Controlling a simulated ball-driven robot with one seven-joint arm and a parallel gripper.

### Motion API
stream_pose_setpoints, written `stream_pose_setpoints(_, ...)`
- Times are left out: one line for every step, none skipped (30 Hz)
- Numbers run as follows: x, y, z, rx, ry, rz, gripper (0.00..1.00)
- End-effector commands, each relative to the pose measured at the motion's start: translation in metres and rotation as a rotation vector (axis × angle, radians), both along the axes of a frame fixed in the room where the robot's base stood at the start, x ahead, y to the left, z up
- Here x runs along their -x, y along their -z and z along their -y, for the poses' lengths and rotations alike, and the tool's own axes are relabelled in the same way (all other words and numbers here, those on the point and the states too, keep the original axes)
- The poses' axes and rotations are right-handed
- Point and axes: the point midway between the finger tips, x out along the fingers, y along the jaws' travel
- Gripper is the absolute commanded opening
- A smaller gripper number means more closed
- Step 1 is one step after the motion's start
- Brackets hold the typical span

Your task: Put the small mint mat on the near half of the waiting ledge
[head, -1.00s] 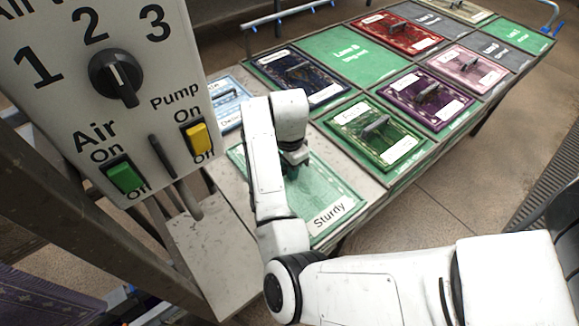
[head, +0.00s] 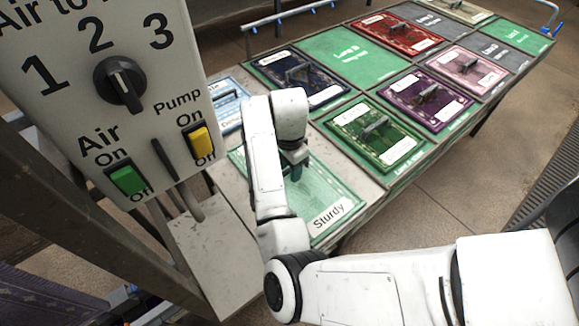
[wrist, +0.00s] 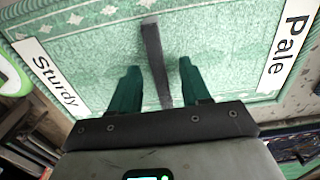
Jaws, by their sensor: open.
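The mint mat (head: 322,193), pale green with a patterned border and a "Sturdy" label, lies flat on the grey ledge (head: 345,160) at the near end of the long table. In the wrist view the mat (wrist: 92,62) also shows a "Pale" label and a dark upright strap handle (wrist: 152,48). My gripper (wrist: 159,68) is open, its two green fingers on either side of the handle with gaps showing. In the head view my gripper (head: 296,172) is low over the mat, and my arm hides the mat's middle and left part.
A pale blue mat (head: 226,108) lies beyond, partly hidden by the control panel (head: 100,90) at left. Green (head: 372,140), navy, purple, red and pink mats with handles fill table bays. A green bay (head: 345,55) is empty.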

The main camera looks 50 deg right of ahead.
Motion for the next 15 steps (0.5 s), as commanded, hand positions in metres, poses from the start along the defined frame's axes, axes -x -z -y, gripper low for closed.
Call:
stream_pose_setpoints(0.000,-0.010,0.000,0.000,0.000,0.000,0.47)
stream_pose_setpoints(0.000,-0.013,0.000,0.000,0.000,0.000,0.47)
stream_pose_setpoints(0.000,-0.018,0.000,0.000,0.000,0.000,0.47)
stream_pose_setpoints(0.000,-0.022,0.000,0.001,0.000,0.000,0.47)
stream_pose_setpoints(0.000,-0.026,0.000,0.001,0.000,0.000,0.47)
stream_pose_setpoints(0.000,-0.031,0.000,0.001,0.001,0.000,0.47)
stream_pose_setpoints(0.000,-0.036,0.000,0.001,0.001,0.000,0.47)
stream_pose_setpoints(0.000,-0.040,0.001,0.001,0.001,0.000,0.47)
stream_pose_setpoints(0.000,-0.045,0.001,0.001,0.001,0.000,0.47)
stream_pose_setpoints(0.000,-0.050,0.001,0.001,0.001,0.000,0.47)
stream_pose_setpoints(0.000,-0.054,0.001,0.001,0.001,0.000,0.47)
stream_pose_setpoints(0.000,-0.059,0.001,0.000,0.001,0.000,0.47)
stream_pose_setpoints(0.000,-0.063,0.001,0.000,0.001,0.000,0.47)
stream_pose_setpoints(0.000,-0.067,0.001,0.000,0.001,0.000,0.47)
stream_pose_setpoints(0.000,-0.073,0.001,0.000,0.001,0.000,0.47)
